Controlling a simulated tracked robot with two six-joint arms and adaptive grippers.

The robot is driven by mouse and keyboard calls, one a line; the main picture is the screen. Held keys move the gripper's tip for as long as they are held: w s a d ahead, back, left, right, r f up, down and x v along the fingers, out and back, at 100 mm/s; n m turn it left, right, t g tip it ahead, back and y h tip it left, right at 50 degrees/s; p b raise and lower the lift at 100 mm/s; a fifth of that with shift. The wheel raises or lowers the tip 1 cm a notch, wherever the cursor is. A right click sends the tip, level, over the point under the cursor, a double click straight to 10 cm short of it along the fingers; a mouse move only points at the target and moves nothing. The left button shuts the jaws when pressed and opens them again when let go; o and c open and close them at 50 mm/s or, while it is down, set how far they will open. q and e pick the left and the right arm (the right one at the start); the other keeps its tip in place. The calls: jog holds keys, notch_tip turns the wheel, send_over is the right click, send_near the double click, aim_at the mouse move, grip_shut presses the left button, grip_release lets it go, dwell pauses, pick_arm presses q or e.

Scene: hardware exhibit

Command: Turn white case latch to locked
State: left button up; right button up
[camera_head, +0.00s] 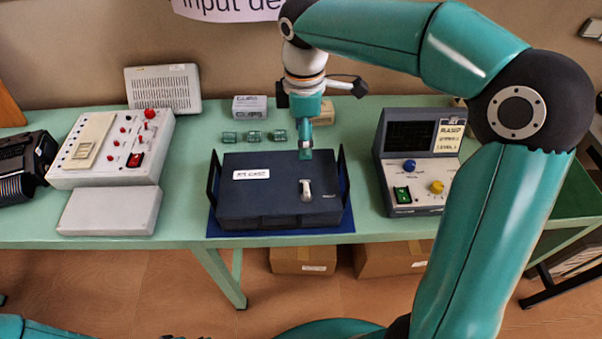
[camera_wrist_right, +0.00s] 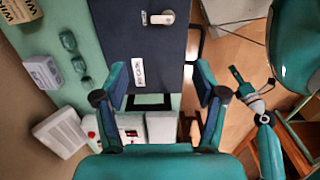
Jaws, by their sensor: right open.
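The white latch (camera_head: 305,190) sits on the top face of the dark blue case (camera_head: 270,206), right of the case's middle. Its lever lies roughly front to back. The latch (camera_wrist_right: 160,18) also shows at the top edge of the right wrist view. My right gripper (camera_head: 305,152) is above the case's back edge, behind the latch and apart from it. In the wrist view its fingers (camera_wrist_right: 161,82) are spread with nothing between them. My left gripper (camera_wrist_right: 242,88) appears small, away from the case, its jaw state unclear.
The case stands on a blue mat (camera_head: 225,234) on the green table, with dark handles at both sides. A white control box (camera_head: 110,150) stands left, a grey instrument (camera_head: 420,160) right. Small green pieces (camera_head: 253,136) and a small box (camera_head: 250,105) lie behind.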

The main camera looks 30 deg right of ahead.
aim_at(306, 188)
jog(key=f, duration=1.1)
jog(key=s+f, duration=0.1)
jog(key=f, duration=0.4)
jog(key=shift+d+f, duration=0.15)
jog(key=shift+d, duration=0.05)
jog(key=shift+w, duration=0.1)
jog(key=c, duration=1.1)
jog(key=shift+c, duration=0.2)
